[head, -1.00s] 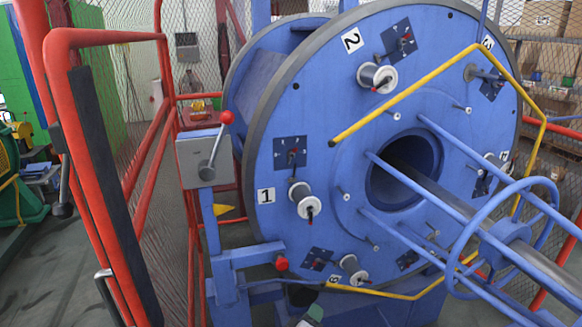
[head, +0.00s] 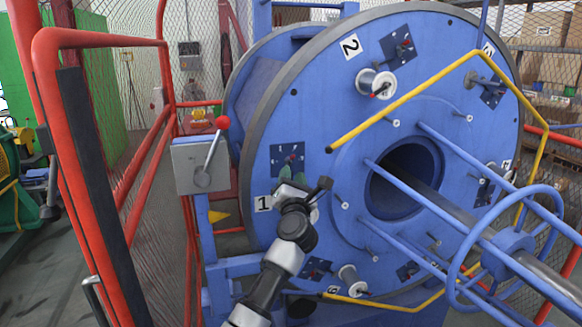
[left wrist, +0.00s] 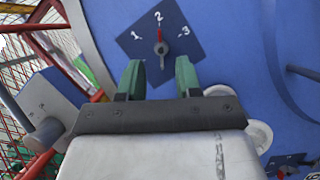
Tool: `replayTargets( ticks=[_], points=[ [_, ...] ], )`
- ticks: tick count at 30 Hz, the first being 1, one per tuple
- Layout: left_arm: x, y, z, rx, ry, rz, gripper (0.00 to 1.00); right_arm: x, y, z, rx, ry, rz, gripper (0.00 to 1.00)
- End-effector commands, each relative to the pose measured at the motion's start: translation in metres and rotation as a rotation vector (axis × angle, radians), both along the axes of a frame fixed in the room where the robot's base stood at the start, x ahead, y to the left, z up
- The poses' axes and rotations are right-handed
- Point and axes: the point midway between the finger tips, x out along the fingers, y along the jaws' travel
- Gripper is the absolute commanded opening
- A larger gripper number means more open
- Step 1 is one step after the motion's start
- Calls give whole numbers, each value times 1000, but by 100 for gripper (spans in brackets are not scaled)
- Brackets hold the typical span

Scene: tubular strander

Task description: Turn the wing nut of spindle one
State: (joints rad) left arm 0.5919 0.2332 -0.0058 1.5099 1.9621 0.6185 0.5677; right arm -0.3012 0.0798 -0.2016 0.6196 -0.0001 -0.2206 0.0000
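The big blue disc (head: 330,120) carries the label "1" (head: 263,203) beside spindle one. Spindle one's spool is mostly behind my left gripper (head: 291,174); a pale flange (left wrist: 260,135) shows in the left wrist view. I cannot see its wing nut. A dark blue plate (head: 280,151) above it has a red-tipped pointer (head: 291,159). In the left wrist view this plate (left wrist: 188,32) reads 1, 2, 3, and the pointer (left wrist: 160,48) is at 2. My left gripper's green fingers (left wrist: 158,70) are apart and empty, just below the pointer. My right gripper is out of view.
A grey box (head: 200,165) with a red-balled lever stands left of the disc. A red mesh guard (head: 95,40) is further left. A yellow bent bar (head: 405,97) crosses the disc, and blue rods (head: 450,180) stick out at right.

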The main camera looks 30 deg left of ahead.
Motion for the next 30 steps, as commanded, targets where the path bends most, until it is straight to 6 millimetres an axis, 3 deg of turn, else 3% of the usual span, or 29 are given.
replayTargets(
  ticks=[9, 20, 26, 30],
  points=[
    [29, 22, 12, 2, 1, -1, 34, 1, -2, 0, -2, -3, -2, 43],
    [32, 24, 13, 2, 1, -1, 34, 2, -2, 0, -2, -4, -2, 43],
    [32, 24, 13, 1, 2, 0, 3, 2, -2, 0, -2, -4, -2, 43],
    [32, 24, 13, 1, 2, -1, 0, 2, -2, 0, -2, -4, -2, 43]
  ],
)
